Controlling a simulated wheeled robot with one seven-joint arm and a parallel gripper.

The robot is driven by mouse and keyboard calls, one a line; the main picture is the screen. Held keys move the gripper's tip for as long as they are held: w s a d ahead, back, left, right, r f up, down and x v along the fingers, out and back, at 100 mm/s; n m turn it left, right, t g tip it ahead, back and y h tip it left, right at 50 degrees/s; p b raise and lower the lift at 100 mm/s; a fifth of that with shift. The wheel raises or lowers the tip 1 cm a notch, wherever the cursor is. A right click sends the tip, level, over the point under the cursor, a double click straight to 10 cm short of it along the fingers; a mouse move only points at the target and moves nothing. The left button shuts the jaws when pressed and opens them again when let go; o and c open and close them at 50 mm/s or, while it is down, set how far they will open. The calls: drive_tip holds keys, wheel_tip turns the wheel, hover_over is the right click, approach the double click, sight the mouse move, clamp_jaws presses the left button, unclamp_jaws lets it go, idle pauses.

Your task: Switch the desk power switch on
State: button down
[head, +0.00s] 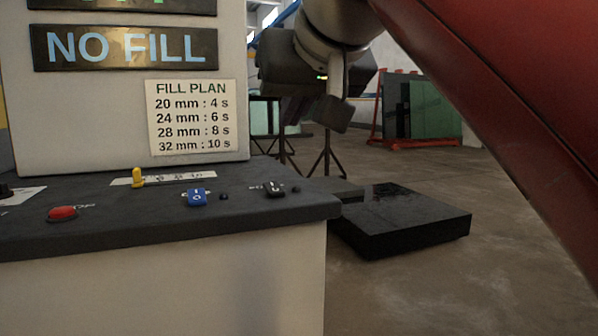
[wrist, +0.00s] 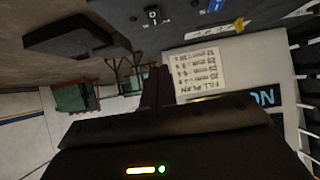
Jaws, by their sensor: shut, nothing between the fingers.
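The desk (head: 120,228) has a black rocker switch (head: 272,187) near its right end, with a partly hidden label that I cannot read fully; it may be the power switch. In the wrist view the black switch (wrist: 152,16) and the blue switch (wrist: 215,5) are at the top edge. My gripper (head: 333,114) is above and to the right of the desk, apart from both switches. Its fingers (wrist: 157,85) are together and empty.
A red button (head: 62,213) and a yellow slider (head: 138,178) are on the desk's left part. An upright panel with a fill plan sheet (head: 191,117) stands behind the controls. A low black platform (head: 405,218) is on the floor to the right. The air above the switches looks clear.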

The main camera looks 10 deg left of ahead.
drive_tip(key=b, duration=0.2)
hover_over(275, 189)
drive_tip(key=s, duration=0.1)
drive_tip(key=f, duration=0.5)
drive_tip(key=shift+d+f, duration=0.25)
drive_tip(key=shift+f, duration=0.15)
drive_tip(key=f, duration=0.1)
drive_tip(key=f+b, duration=0.1)
drive_tip(key=shift+w+a+f, duration=0.1)
drive_tip(key=shift+w+f, duration=0.15)
drive_tip(key=shift+f, duration=0.05)
drive_tip(key=shift+w+a+f+b, duration=0.1)
drive_tip(key=shift+w+f+b, duration=0.05)
drive_tip(key=shift+f+b, duration=0.45)
drive_tip(key=shift+r+p, duration=0.1)
drive_tip(key=shift+p, duration=0.45)
